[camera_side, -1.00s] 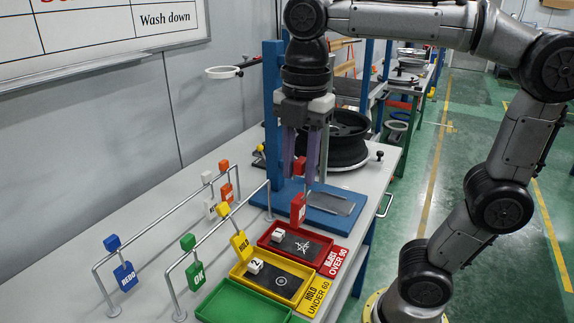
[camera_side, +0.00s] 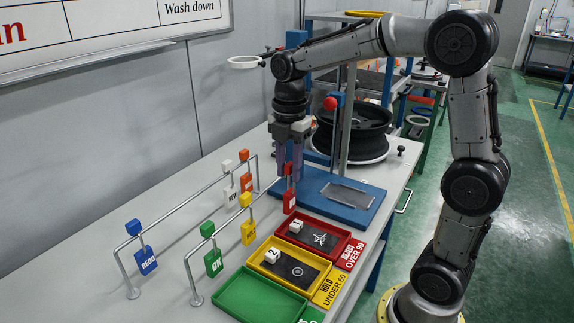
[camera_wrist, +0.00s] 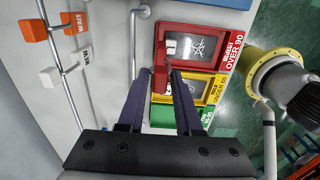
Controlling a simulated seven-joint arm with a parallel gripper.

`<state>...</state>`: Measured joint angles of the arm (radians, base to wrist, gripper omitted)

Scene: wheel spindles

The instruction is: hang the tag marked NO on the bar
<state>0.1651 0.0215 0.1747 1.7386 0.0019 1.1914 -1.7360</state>
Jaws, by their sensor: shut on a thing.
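My gripper (camera_side: 289,174) is shut on the red block at the top of a red tag (camera_side: 289,201). The tag hangs below the fingertips; its lettering is too small to read. The front bar (camera_side: 228,218) carries a green OK tag (camera_side: 213,262) and a yellow tag (camera_side: 248,231). The red tag is by this bar's far end in the side view. In the wrist view the red tag (camera_wrist: 160,76) shows between the fingertips, right of the bar (camera_wrist: 133,60). I cannot tell whether it touches the bar.
A back bar (camera_side: 185,200) carries blue REDO (camera_side: 147,261), white and orange tags. Red (camera_side: 336,262), yellow (camera_side: 309,293) and green trays (camera_side: 226,310) lie right of the front bar. A blue stand base (camera_side: 365,214) and a wheel (camera_side: 352,135) are behind.

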